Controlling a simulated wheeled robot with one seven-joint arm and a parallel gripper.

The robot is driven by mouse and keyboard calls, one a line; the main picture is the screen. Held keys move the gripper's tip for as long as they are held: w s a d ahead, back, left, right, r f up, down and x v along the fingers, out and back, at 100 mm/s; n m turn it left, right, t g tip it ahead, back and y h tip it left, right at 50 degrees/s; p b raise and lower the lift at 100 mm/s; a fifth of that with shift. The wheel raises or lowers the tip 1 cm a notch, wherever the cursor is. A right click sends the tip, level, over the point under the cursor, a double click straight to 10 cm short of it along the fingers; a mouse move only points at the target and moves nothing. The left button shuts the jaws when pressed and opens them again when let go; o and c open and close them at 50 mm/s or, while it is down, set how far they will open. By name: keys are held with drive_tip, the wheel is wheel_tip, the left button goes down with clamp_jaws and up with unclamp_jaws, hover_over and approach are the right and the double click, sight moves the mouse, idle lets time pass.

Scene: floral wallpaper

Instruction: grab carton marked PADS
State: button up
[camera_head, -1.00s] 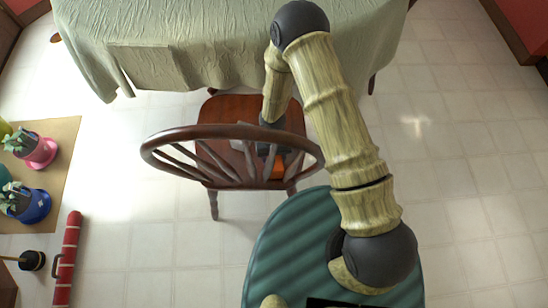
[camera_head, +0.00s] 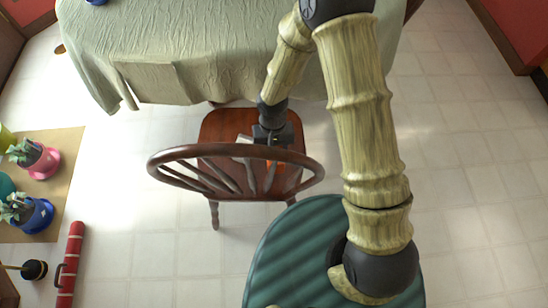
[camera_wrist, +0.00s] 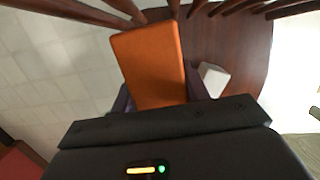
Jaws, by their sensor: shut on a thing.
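An orange box-shaped carton (camera_wrist: 152,65) is between the fingers of my gripper (camera_wrist: 160,98) in the wrist view. No PADS lettering can be read on the face I see. My gripper is shut on it, over the seat of the wooden chair (camera_head: 222,124). In the head view my gripper (camera_head: 273,136) is behind the chair's backrest, and only bits of the orange carton (camera_head: 272,164) show between the spindles. I cannot tell whether the carton is clear of the seat.
A small white block (camera_wrist: 213,78) is on the seat beside the carton. The chair's curved backrest (camera_head: 170,155) and spindles stand close. A cloth-covered table (camera_head: 190,50) is beyond. Potted plants (camera_head: 36,214) and a red cylinder (camera_head: 70,262) are at left. Floor at right is clear.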

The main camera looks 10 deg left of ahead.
drive_tip(key=shift+r, duration=1.5)
